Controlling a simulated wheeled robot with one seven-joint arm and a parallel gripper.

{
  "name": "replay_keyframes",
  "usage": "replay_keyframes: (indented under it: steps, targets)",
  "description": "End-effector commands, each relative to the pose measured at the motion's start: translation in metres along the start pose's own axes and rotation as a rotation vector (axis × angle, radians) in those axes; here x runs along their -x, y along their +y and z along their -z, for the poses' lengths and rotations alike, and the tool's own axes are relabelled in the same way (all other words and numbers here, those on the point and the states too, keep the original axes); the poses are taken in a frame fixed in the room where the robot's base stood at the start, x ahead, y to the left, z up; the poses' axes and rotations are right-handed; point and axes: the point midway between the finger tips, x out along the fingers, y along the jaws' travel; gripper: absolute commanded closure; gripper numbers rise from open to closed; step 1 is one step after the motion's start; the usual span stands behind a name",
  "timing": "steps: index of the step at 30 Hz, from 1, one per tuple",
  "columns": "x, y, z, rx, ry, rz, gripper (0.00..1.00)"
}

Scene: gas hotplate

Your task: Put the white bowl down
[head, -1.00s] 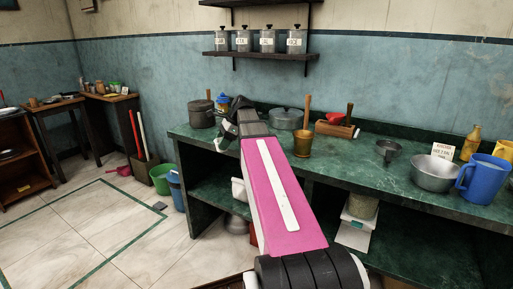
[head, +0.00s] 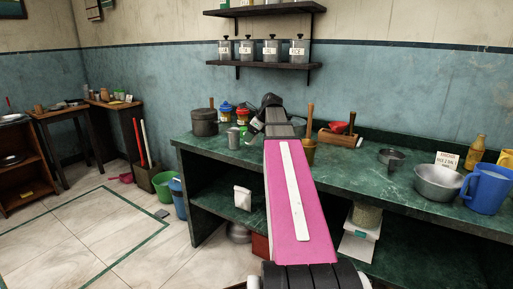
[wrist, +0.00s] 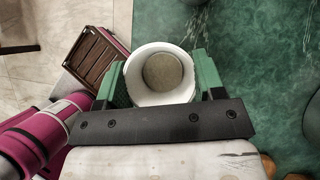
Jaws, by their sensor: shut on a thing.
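The white bowl (wrist: 160,98) is in the wrist view, seen from above with its round mouth toward the camera. A round olive-grey patch shows inside it; I cannot tell whether this is the bottom or contents. My gripper (wrist: 160,64) is shut on the bowl, with a green finger at each side. Beneath and beyond it is the green counter (wrist: 245,50), close to the counter's left edge. I cannot tell whether the bowl touches the counter. In the head view my arm reaches over the counter's left part and largely hides the gripper; the bowl is not clear there.
A dark pot (head: 205,122), jars with blue and red lids (head: 226,111) and a grey cup-like thing (head: 232,138) are near the gripper. A brass mortar (head: 308,150) stands right of my arm. A metal bowl (head: 438,184) and blue jug (head: 484,188) are farther right.

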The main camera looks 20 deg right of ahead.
Motion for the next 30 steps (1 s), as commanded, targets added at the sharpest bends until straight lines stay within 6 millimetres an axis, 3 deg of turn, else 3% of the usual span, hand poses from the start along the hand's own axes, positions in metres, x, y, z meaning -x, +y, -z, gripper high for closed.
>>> replay_keyframes:
  steps: [6,11,21,30]
  targets:
    - [-0.001,-0.013,0.027,-0.001,-0.001,0.0,0.6]
    - [-0.004,-0.014,0.032,0.001,0.0,-0.001,0.6]
    - [-0.034,-0.014,0.051,0.001,0.0,-0.001,0.6]
    - [-0.036,-0.014,0.052,0.001,0.0,0.0,0.6]
